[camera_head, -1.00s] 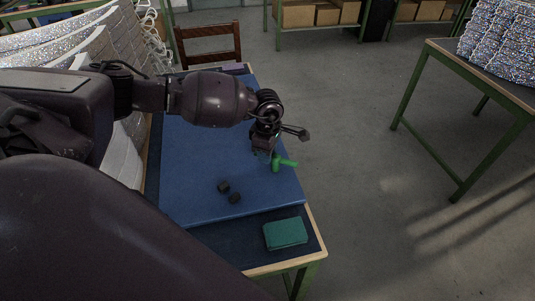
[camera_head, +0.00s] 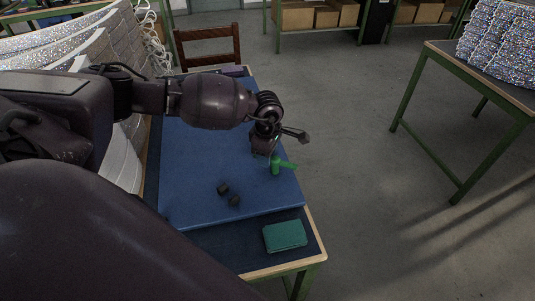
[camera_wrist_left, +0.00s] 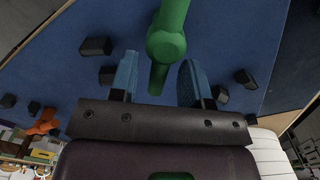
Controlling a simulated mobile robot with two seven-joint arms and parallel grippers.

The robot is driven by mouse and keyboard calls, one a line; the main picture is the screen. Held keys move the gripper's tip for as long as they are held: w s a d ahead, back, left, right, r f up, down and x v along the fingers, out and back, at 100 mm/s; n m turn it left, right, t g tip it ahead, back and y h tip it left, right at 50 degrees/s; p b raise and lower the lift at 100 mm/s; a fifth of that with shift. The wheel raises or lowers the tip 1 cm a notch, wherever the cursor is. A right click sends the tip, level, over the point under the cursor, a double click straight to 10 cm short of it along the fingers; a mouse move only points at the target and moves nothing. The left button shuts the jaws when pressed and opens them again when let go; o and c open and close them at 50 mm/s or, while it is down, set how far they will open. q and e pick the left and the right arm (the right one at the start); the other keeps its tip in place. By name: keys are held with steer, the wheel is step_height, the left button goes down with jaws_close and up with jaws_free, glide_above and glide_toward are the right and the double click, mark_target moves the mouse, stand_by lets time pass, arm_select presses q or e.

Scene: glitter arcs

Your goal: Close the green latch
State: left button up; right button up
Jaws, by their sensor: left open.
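The green latch (camera_head: 276,167) stands on the right edge of the blue board (camera_head: 190,170), with its arm pointing right in the head view. In the left wrist view the green latch (camera_wrist_left: 166,44) is at the top middle, and its narrow lower end reaches between my fingers. My left gripper (camera_wrist_left: 158,82) is open, with one blue finger on each side of that end. A gap shows on both sides. In the head view my left gripper (camera_head: 268,151) is just above and left of the latch, its fingertips partly hidden. My right gripper is not in view.
Black blocks (camera_head: 223,188) sit on the board. A teal box (camera_head: 285,236) lies at the table's near edge. An orange part (camera_wrist_left: 43,122) shows at lower left in the wrist view. A wooden chair (camera_head: 208,45) stands behind the table. Open floor lies to the right.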

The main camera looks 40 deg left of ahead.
arm_select(q)
step_height(320, 180, up, 11)
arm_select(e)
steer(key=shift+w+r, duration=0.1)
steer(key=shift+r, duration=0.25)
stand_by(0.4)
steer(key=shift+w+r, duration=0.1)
